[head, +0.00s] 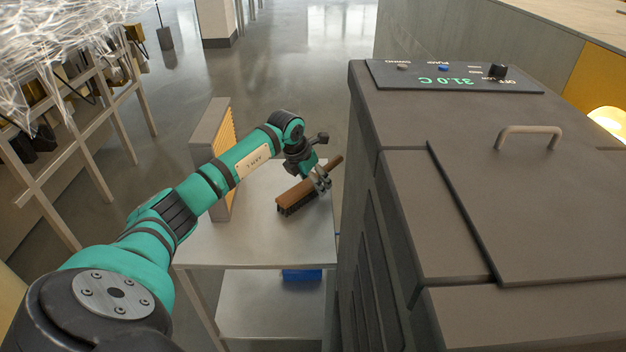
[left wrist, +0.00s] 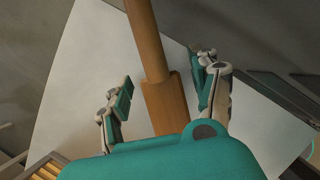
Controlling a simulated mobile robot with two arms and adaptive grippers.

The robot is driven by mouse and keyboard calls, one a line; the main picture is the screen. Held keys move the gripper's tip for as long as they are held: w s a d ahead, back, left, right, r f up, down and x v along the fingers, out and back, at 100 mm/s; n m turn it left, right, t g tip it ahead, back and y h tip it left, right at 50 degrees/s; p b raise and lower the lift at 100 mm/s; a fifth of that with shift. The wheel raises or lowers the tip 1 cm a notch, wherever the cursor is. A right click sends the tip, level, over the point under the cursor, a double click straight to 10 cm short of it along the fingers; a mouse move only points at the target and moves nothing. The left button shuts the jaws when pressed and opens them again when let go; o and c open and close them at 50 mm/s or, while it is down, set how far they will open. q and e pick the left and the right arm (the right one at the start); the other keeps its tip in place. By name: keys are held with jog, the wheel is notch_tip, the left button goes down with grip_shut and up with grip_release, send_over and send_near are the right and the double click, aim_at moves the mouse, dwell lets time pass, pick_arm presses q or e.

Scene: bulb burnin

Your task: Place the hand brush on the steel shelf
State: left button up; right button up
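The hand brush (head: 296,196), with a brown wooden body and dark bristles facing down, appears to rest on the top of the steel shelf (head: 265,240), near its right side. Its handle points to the far right. My left gripper (head: 321,180) is at the brush from above. In the left wrist view the left gripper's (left wrist: 163,95) fingers are apart on either side of the wooden handle (left wrist: 146,35). A clear gap shows on the left of the wood and a smaller one on the right. My right gripper is not in view.
An upright box-like piece with yellow slats (head: 211,150) stands on the shelf's left side. A large dark machine (head: 480,190) with a handle and a display closely borders the shelf's right. A blue item (head: 301,275) lies on the lower level. The top's front is clear.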

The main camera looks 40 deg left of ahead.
pick_arm(q)
jog(key=shift+r, duration=0.1)
jog(key=shift+r+p, duration=0.35)
jog(key=shift+p, duration=0.05)
jog(key=p+v, duration=0.8)
jog(key=v, duration=0.3)
jog(key=shift+s, duration=0.2)
jog(key=shift+r, duration=0.1)
